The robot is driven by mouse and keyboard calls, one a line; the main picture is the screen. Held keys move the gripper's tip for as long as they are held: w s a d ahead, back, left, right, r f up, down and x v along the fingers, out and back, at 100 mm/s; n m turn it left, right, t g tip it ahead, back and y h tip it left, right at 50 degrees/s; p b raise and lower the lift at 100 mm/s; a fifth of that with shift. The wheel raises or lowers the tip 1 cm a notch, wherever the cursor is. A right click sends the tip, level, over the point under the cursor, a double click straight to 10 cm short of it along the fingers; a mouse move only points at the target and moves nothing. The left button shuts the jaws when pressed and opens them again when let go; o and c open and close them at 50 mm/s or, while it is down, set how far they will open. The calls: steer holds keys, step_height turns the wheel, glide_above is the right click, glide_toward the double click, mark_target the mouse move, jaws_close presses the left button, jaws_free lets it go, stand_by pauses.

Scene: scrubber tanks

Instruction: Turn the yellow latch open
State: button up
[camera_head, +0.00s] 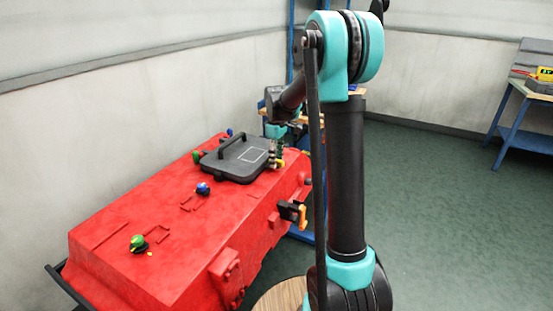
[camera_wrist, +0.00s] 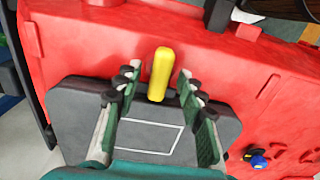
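The yellow latch (camera_wrist: 161,72) is a short rounded handle at the edge of the dark grey lid (camera_wrist: 75,125) in the wrist view. It points away from the lid over the red tank surface. My gripper (camera_wrist: 158,80) is open, with one finger on each side of the latch and a visible gap on both sides. In the head view my gripper (camera_head: 276,150) is at the lid's right edge, and a bit of the yellow latch (camera_head: 280,163) shows beside it. My arm partly hides that area.
The red tank (camera_head: 195,235) carries the lid with its black handle (camera_head: 243,138), blue knobs (camera_head: 203,188) and a green knob (camera_head: 138,243). An orange-yellow handle (camera_head: 302,215) sticks out of its side. A blue-legged bench (camera_head: 520,120) stands at far right; green floor lies between.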

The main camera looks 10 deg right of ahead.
steer(key=shift+c, duration=0.2)
jaws_close()
steer(key=shift+m, duration=0.3)
steer(key=m, duration=0.3)
steer(key=shift+m, duration=0.4)
steer(key=m, duration=0.4)
steer(key=shift+m, duration=0.3)
steer(key=m, duration=0.4)
steer(key=shift+m, duration=2.5)
